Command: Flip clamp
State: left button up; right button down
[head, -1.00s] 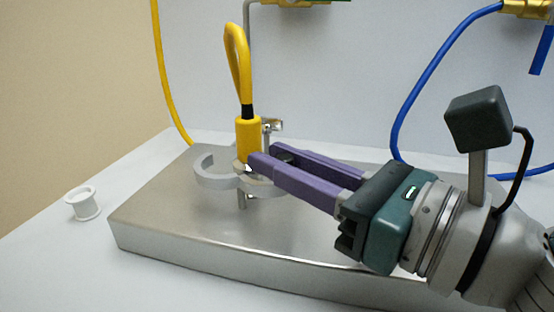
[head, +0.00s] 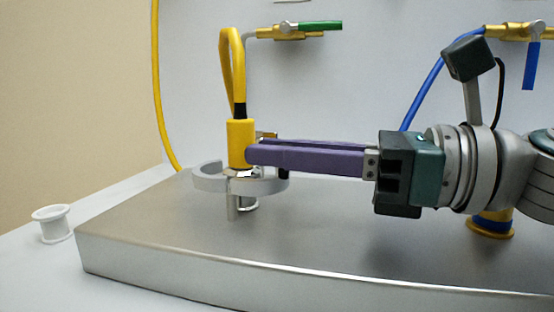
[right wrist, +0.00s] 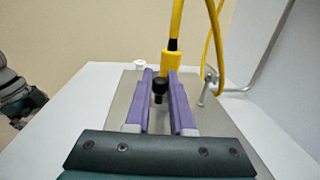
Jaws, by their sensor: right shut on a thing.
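The clamp is a silver hinged ring (head: 208,180) in the head view, around the area just below a yellow hose fitting (head: 241,143). Its left half looks spread away from the fitting. A short metal stub (head: 232,207) stands below it. My right gripper (head: 250,154) reaches in from the right, level, with its purple fingers beside the fitting. In the right wrist view a black knob (right wrist: 159,87) sits between the finger pads, and the gripper is shut on it. The fingers hide part of the clamp's right side.
The fitting stands over a raised metal plate (head: 150,230). A white spool-shaped ring (head: 52,224) lies on the table at left. Behind are a green-handled valve (head: 315,27) and a blue-handled valve (head: 529,60). A capped yellow-blue port (head: 492,222) is under my right arm.

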jog(key=c, duration=0.8)
grip_release()
jog(key=b+v, duration=0.1)
jog(key=v, duration=0.8)
jog(key=shift+f, duration=0.15)
jog(key=shift+s+d, duration=0.15)
jog(key=shift+d, duration=0.3)
jog(key=shift+o, duration=0.2)
